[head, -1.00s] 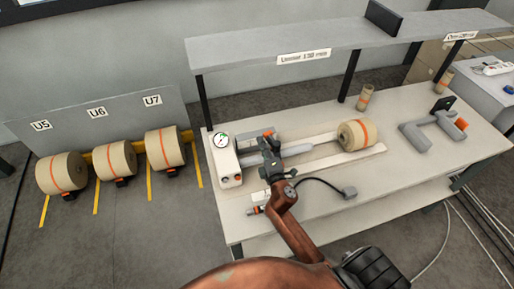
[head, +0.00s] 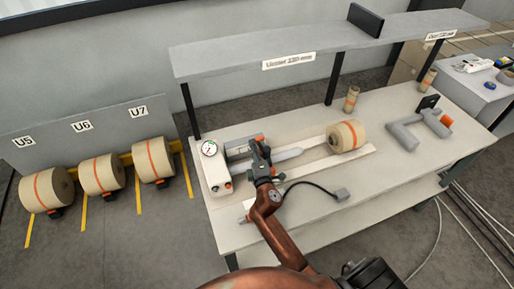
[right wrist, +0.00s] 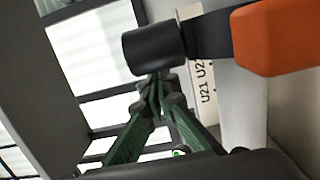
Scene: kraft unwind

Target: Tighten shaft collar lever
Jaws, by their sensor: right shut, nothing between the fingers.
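A grey shaft (head: 288,154) runs from a unit with a gauge to a tan roll with an orange band (head: 346,136) on the bench. My right gripper (head: 257,148) is over the gauge end of the shaft and covers the collar there. In the right wrist view its dark green fingers (right wrist: 158,88) are together and empty. Just beyond the tips is a black cylinder (right wrist: 152,50), joined by a dark arm to an orange block (right wrist: 275,38), seemingly the collar lever. I cannot tell whether the fingertips touch it. My left gripper is out of view.
The white gauge box (head: 215,170) stands left of my right gripper. A shelf (head: 300,48) overhangs the bench's back. A black cable (head: 312,184) lies in front of the shaft. A grey bracket (head: 415,132) stands at right.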

